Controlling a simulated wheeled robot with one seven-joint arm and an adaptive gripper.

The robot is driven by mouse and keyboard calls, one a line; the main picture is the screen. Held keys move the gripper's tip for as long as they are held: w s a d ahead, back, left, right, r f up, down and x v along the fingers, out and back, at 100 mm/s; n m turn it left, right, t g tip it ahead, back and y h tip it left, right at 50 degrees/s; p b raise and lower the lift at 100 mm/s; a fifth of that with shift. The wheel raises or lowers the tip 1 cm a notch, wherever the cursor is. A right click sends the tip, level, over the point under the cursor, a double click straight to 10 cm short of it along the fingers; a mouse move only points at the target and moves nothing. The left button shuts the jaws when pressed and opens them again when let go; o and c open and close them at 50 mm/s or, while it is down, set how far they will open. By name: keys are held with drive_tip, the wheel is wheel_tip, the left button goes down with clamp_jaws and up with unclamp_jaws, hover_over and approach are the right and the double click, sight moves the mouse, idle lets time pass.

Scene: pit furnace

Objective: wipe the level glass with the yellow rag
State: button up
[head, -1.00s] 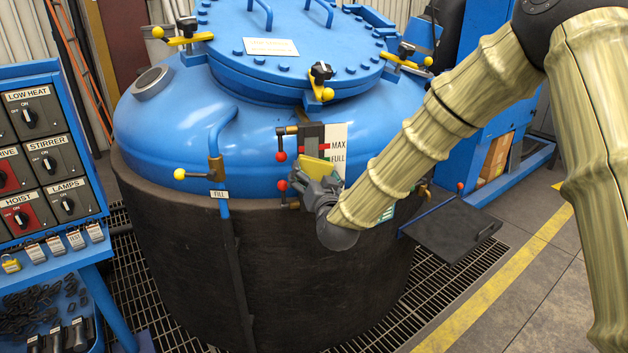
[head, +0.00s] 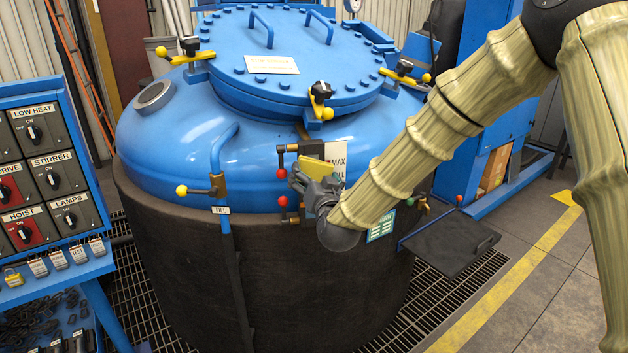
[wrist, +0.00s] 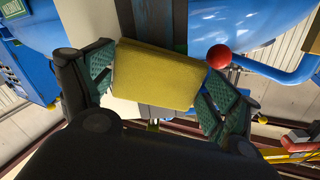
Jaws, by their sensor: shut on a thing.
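My gripper (head: 306,184) is shut on the yellow rag (head: 319,170) at the front of the blue vessel. In the wrist view the folded rag (wrist: 158,75) sits between the two green-padded fingers of my gripper (wrist: 155,88). The level glass stands between two red-knobbed valves; the rag, my gripper and the dark plate around it hide the glass itself. The white level scale (head: 337,152) beside it shows MAX, with the lower word partly covered. I cannot tell whether the rag touches the glass.
The upper red knob (head: 282,173) and lower red knob (head: 283,201) stick out left of the glass. A fill pipe (head: 217,155) with a yellow-knobbed valve (head: 181,190) is further left. A dark shelf (head: 452,238) juts out at right. A switch panel (head: 45,160) stands at far left.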

sight(313, 164)
drive_tip(key=shift+w+r+p, duration=0.15)
drive_tip(key=shift+r+p, duration=0.75)
drive_tip(key=shift+r, duration=0.9)
drive_tip(key=shift+f, duration=0.1)
drive_tip(key=shift+f+b, duration=1.3)
drive_tip(key=shift+f, duration=0.5)
wheel_tip(313, 164, down, 11)
drive_tip(key=b, duration=0.6)
drive_tip(key=shift+r+b, duration=0.2)
drive_tip(key=shift+b, duration=0.1)
drive_tip(key=shift+v, duration=2.95)
